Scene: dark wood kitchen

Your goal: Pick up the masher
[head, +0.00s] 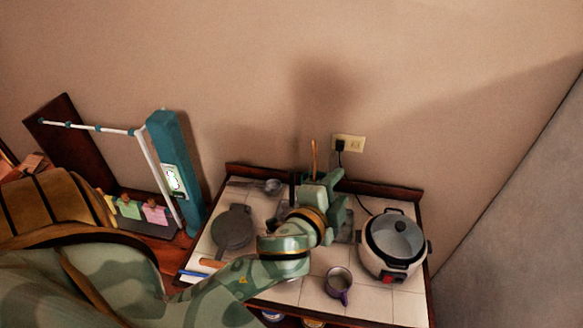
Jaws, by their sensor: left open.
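My left arm reaches in from the lower left, and my left gripper (328,194) is over the back middle of the tiled counter. Its green jaws are open. A thin, upright orange-brown stick (314,152) shows just behind and above the gripper. It may be the masher's handle, but its lower part is hidden by the gripper, so I cannot tell. I cannot see anything held between the jaws. No masher head is clearly visible. My right gripper is not in view.
On the tiled counter (290,292), a white rice cooker (393,262) stands right and a purple mug (338,287) in front. A dark round pan (232,228) lies left, near a blue utensil (193,274). A teal post (176,165) stands left; the wall is close behind.

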